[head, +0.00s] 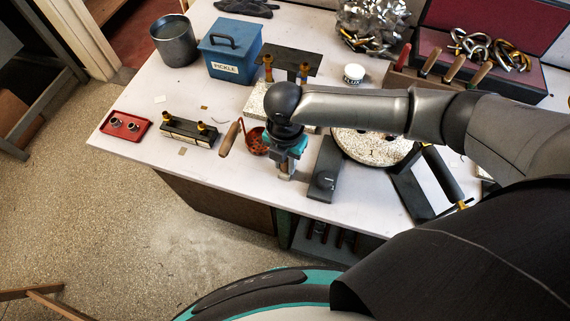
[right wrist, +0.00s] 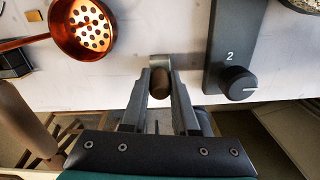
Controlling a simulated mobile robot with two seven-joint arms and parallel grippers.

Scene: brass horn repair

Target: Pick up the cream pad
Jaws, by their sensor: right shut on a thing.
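A small flat cream square (head: 160,99) lies on the pale table toward the left, in front of the grey pot. Another small flat tan-cream piece (head: 183,151) lies near the table's front edge, by the black block. I cannot tell for sure which is the cream pad. My right gripper (head: 285,175) points down at the table's front edge, well to the right of both pieces. In the right wrist view its fingers (right wrist: 160,85) are shut on a small brown rounded thing (right wrist: 160,83). My left gripper is not in view.
A copper strainer ladle (right wrist: 84,26) lies left of my right gripper, and a dark box with a knob (head: 324,170) stands right of it. A black block with brass fittings (head: 188,133), a red tray (head: 125,126) and a blue PICKLE box (head: 230,50) stand further left.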

